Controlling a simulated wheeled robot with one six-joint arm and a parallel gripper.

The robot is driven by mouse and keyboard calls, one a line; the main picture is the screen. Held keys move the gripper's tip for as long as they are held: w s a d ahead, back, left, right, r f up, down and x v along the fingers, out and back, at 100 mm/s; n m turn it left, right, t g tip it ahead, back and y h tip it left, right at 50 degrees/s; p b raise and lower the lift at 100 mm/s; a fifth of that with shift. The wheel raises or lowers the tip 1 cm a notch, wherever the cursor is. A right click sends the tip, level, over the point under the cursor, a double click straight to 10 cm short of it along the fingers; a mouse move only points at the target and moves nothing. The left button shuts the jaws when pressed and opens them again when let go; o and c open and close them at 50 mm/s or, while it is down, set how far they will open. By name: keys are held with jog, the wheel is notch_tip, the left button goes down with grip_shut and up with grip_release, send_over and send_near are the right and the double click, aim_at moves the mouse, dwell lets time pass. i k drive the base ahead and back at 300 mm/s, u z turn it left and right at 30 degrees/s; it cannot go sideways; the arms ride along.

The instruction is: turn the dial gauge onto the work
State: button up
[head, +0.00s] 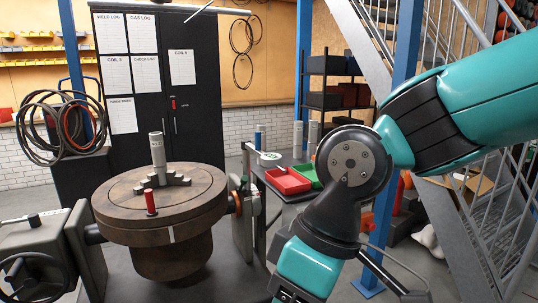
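A round brown turntable (115,208) stands at the left centre. A grey metal cylinder (157,150) stands upright near its middle, among stepped dark jaws (178,180); it may be the work. I cannot make out a dial gauge for certain. My teal arm comes in from the upper right, bends at a grey joint and runs down out of the bottom edge. My gripper is not in view.
A bench at centre holds a red tray (288,181), a green tray (308,174) and several upright cylinders. A grey machine housing with a handwheel (35,278) is at the lower left. A dark cabinet (190,100) stands behind. Metal stairs (465,215) and a blue post are at right.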

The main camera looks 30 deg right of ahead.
aim_at(270, 160)
jog(key=z, duration=1.95)
jog(key=i, duration=1.55)
jog(key=u, duration=2.1)
jog(key=i, duration=0.3)
jog(key=z, duration=0.9)
